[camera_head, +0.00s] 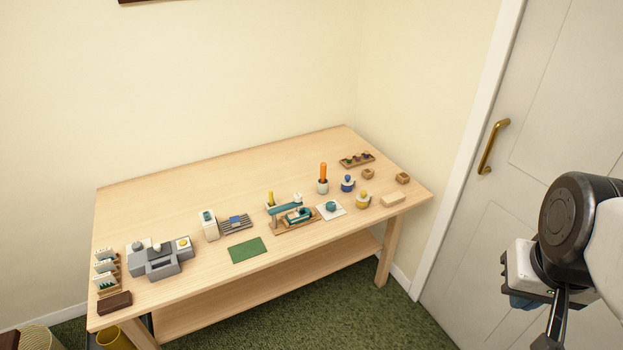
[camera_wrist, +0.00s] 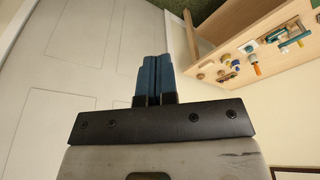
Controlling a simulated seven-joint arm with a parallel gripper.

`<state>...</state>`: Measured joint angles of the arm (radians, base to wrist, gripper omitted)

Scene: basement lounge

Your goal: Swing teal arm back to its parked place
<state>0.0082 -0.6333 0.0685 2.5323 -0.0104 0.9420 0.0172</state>
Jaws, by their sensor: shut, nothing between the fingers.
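The teal arm (camera_head: 286,209) belongs to a small device on a wooden base (camera_head: 279,229) at the middle of the table's front half. It reaches across above a dark teal part (camera_head: 299,215) on that base. Whether it touches that part cannot be told at this size. The device also shows small at the upper right of the wrist view. My gripper (camera_head: 526,302) is at the far right, off the table and in front of the door. In the wrist view my gripper (camera_wrist: 156,58) has its blue fingers together, with nothing between them.
The wooden table (camera_head: 150,205) holds a grey block unit (camera_head: 160,258), a white box (camera_head: 209,225), a green mat (camera_head: 247,250) and a white square with a teal piece (camera_head: 331,210). An orange stick (camera_head: 323,173) stands behind the device. A door (camera_head: 475,220) is at right.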

